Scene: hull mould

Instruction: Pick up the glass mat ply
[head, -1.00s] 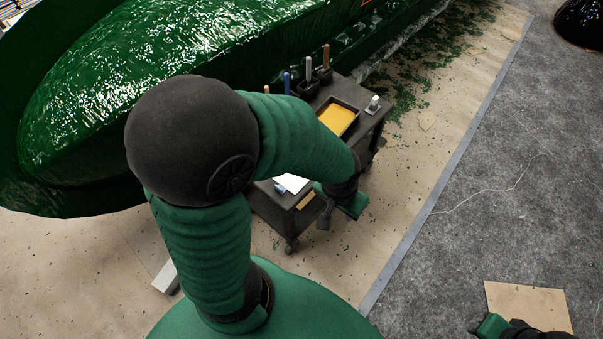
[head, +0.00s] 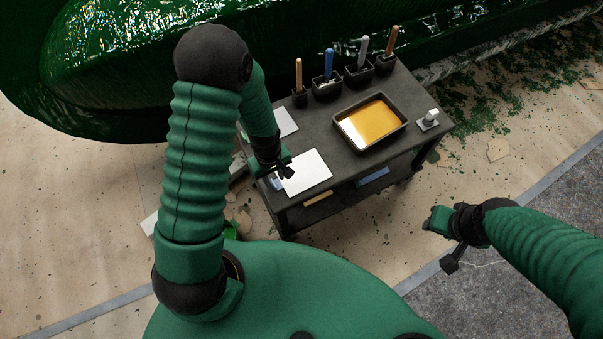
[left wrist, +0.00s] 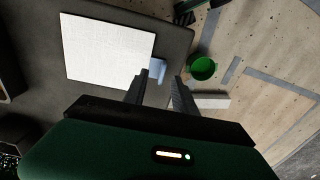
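A white square sheet, which looks like the glass mat ply (head: 306,172), lies flat on the dark cart top at its near left end. A small pale blue piece (head: 277,184) meets its left edge. The sheet also shows in the left wrist view (left wrist: 108,48), with the blue piece (left wrist: 157,70) at its side. My left gripper (head: 285,173) is over that edge; in the left wrist view its fingers (left wrist: 161,77) are apart with nothing gripped, the blue piece beyond them. My right gripper (head: 446,240) hangs right of the cart, its fingers unclear.
The cart (head: 350,170) also bears a second white sheet (head: 284,122) partly behind my arm, a tray of amber liquid (head: 370,122), brush pots (head: 357,75) and a small grey-white item (head: 429,119). The green hull mould (head: 130,90) stands behind. A green bucket (left wrist: 202,67) is on the floor.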

